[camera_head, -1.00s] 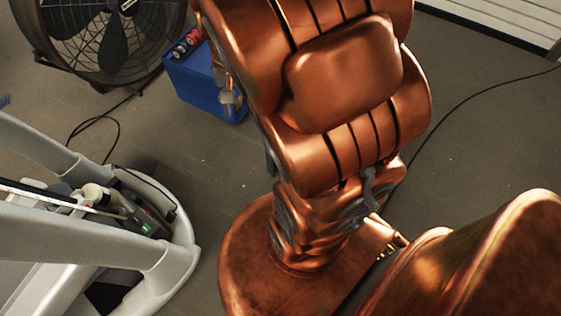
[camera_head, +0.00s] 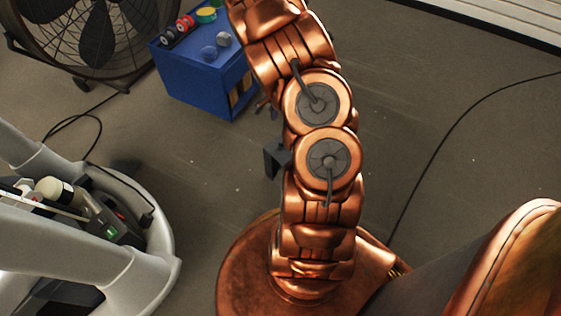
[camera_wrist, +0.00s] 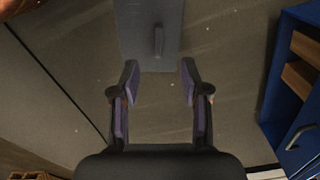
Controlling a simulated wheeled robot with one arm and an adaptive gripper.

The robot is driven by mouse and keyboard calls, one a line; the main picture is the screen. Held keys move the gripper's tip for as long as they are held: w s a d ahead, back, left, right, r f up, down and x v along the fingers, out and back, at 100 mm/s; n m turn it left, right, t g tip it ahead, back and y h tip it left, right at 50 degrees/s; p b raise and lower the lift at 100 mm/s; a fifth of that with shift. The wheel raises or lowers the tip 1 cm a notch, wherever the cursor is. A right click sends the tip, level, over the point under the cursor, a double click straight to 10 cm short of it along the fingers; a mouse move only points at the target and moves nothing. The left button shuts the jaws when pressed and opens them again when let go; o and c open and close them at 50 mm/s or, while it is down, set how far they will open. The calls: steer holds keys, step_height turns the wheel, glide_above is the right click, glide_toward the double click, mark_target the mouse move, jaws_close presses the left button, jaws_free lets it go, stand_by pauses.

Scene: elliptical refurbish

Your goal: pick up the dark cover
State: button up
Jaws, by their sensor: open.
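A flat dark grey panel with a raised bar handle, apparently the dark cover (camera_wrist: 135,32), shows at the top middle of the wrist view. Its far end is cut off by the picture edge. My gripper (camera_wrist: 158,80) is open and empty, its two fingers spread below the panel in the picture. The handle lies roughly in line with the gap between the fingertips, apart from them. In the head view my arm hides the gripper. A small dark grey piece (camera_head: 275,158) shows beside my arm there; I cannot tell whether it is the cover.
A blue cabinet (camera_head: 205,80) with small items on top stands near a large fan (camera_head: 90,45); it also edges the wrist view's right side (camera_wrist: 281,85). A white machine frame (camera_head: 150,270) holding parts is at left. A black cable (camera_head: 440,155) crosses open floor at right.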

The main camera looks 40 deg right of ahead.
steer(key=shift+m, duration=0.5)
steer(key=f, duration=0.1)
steer(key=d+f, duration=0.1)
steer(key=f, duration=0.1)
steer(key=f+b, duration=0.1)
steer(key=f, duration=0.1)
steer(key=shift+d+f, duration=0.1)
steer(key=shift+d, duration=0.15)
steer(key=shift+s+d+f+b, duration=0.15)
steer(key=shift+f+b, duration=0.75)
steer(key=shift+f, duration=1)
steer(key=shift+s+a+f+b, duration=0.1)
steer(key=shift+f+b, duration=0.8)
steer(key=shift+f, duration=1)
jaws_close()
steer(key=shift+r, duration=0.1)
